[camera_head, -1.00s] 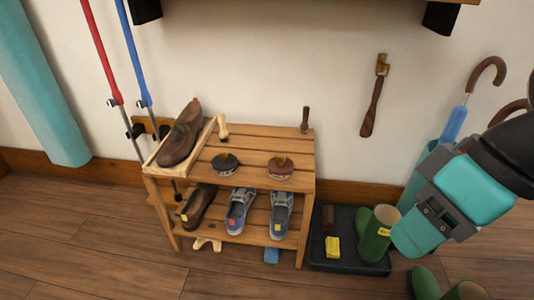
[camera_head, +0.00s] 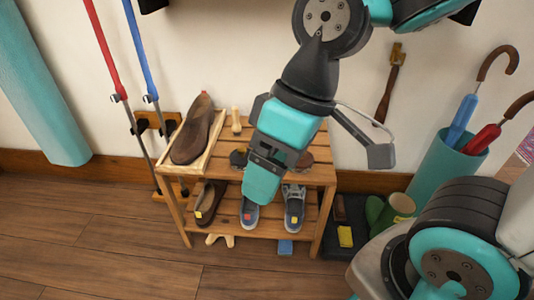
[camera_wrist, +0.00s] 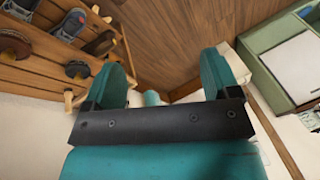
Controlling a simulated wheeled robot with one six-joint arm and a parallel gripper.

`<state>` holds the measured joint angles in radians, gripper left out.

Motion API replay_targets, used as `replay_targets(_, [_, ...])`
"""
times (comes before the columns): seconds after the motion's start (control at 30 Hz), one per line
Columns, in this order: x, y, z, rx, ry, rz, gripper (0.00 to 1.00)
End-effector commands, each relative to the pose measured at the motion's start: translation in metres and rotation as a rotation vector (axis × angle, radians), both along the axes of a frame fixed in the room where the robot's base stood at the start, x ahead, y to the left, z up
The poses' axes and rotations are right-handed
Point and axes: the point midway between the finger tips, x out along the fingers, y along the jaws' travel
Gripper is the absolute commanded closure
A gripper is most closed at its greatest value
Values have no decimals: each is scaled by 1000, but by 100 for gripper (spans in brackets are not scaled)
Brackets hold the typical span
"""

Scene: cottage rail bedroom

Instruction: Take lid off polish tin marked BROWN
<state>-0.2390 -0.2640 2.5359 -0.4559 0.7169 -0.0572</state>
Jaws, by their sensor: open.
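Two small round tins stand on the top of the wooden rack (camera_head: 325,174). The dark tin (camera_head: 238,158) is on the left and the brownish tin (camera_head: 304,160) on the right, both partly hidden by my gripper (camera_head: 262,185). No lettering is readable on either. In the wrist view the dark tin (camera_wrist: 77,70) and the brownish tin (camera_wrist: 15,43) show at the left, outside my jaws. My gripper (camera_wrist: 162,78) is open, with nothing between its teal fingers. In the head view it hangs in front of the rack's top.
A brown shoe (camera_head: 192,133) lies in a wooden tray at the rack's left, beside a light wooden peg (camera_head: 236,120). Several shoes fill the lower shelf. Umbrellas stand in a teal holder (camera_head: 440,165) at right.

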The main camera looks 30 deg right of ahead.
Motion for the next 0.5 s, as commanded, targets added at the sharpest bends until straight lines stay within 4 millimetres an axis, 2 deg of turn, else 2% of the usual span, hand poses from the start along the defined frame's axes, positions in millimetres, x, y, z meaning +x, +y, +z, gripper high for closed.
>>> replay_targets(0.03, [17,-7,10,-14,-3,-8,7])
replay_targets(0.07, [30,-12,13,-27,-9,-6,0])
replay_targets(0.17, [81,-40,19,-81,-35,16,0])
replay_targets(0.2, [102,-55,18,-109,-45,28,0])
replay_targets(0.3, [147,-100,9,-182,-60,74,0])
replay_targets(0.4, [176,-147,-7,-251,-58,125,0])
replay_targets(0.5, [191,-186,-24,-303,-47,175,0])
